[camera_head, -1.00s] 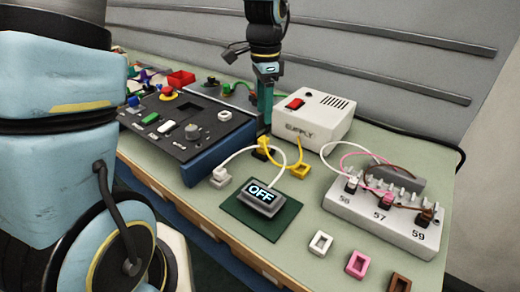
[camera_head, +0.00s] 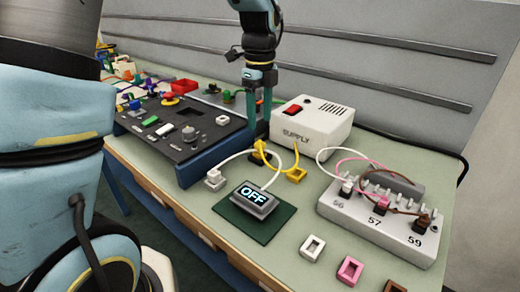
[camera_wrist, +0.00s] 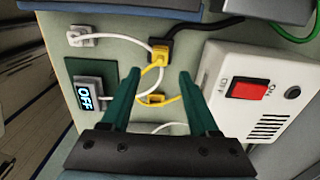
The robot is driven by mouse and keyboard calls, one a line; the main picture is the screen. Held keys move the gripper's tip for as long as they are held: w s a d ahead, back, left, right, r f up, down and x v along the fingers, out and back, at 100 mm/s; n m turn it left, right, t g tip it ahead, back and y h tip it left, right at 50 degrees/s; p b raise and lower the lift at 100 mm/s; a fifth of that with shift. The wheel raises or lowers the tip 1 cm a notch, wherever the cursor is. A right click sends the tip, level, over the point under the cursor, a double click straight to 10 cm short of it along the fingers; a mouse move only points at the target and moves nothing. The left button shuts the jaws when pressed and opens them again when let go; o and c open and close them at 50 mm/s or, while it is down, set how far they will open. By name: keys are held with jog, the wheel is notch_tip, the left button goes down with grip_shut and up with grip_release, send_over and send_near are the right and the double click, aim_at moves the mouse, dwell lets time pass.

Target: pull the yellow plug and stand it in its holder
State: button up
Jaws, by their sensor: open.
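The yellow plug (camera_head: 259,149) sits in a dark socket block, left of the supply box; the wrist view shows the plug (camera_wrist: 160,54) more clearly, with the black block behind it. A yellow cable loops from it. The yellow holder (camera_head: 295,174), a small hollow frame, stands on the bench to the right of the plug and also shows in the wrist view (camera_wrist: 154,99). My gripper (camera_head: 259,121) is open and empty, pointing down above the bench near the plug. In the wrist view, its fingers (camera_wrist: 158,76) lie apart on either side of the yellow cable.
The white supply box (camera_head: 313,123) is close to my gripper's right. A dark control panel (camera_head: 180,128) stands left. The OFF display (camera_head: 252,200) on its green mat, a white plug (camera_head: 214,179) and a numbered terminal block (camera_head: 378,225) stand nearer. Loose cables cross between them.

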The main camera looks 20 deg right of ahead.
aim_at(260, 143)
jog(key=shift+f, duration=0.15)
notch_tip(260, 143, down, 9)
jog(key=b, duration=0.6)
jog(key=shift+r+p, duration=0.2)
jog(key=shift+p, duration=0.2)
dwell(1.1)
jog(key=shift+c, duration=0.3)
grip_shut()
dwell(1.1)
jog(key=o, duration=0.7)
grip_release()
